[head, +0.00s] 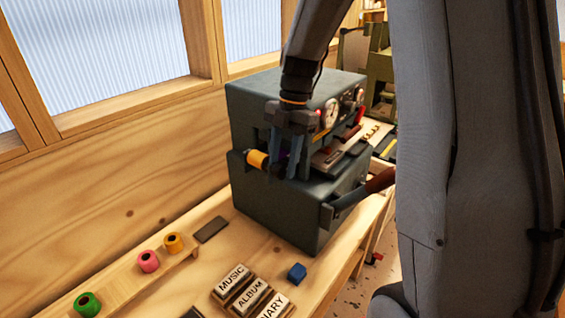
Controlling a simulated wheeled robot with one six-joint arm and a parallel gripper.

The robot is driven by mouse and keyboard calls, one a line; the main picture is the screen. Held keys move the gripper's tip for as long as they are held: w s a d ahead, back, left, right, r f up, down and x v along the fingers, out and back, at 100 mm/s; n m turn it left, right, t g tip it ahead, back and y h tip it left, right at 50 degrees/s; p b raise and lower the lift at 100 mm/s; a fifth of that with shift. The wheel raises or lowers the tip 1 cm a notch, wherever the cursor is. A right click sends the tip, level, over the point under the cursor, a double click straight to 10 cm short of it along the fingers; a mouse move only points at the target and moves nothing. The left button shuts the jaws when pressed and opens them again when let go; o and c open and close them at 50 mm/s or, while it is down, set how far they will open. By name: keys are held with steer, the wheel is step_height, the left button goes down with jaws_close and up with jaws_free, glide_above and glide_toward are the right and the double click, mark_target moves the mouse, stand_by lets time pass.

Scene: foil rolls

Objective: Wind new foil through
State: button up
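The dark grey foil machine (290,215) stands on the wooden bench, with dials and a red-handled part on its right-hand face. A yellow-orange foil roll (257,160) sits at the machine's left front, on its side. My gripper (287,176) points down in front of the machine, just right of that roll. A small purple patch shows between its fingers; I cannot tell whether it is foil or whether the fingers touch it. The fingers hide part of the machine's foil path. Green (87,304), pink (148,261) and yellow (174,243) rolls stand on a wooden rail at left.
Type blocks reading MUSIC (233,279), ALBUM (250,295) and DIARY lie at the front. A blue block (297,272) and a dark flat bar (211,230) lie nearby. A lever with a brown grip (380,181) sticks out right of the machine. My arm blocks the right side.

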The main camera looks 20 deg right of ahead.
steer(key=b+v, duration=0.3)
steer(key=v, duration=0.4)
steer(key=shift+r, duration=0.35)
stand_by(0.4)
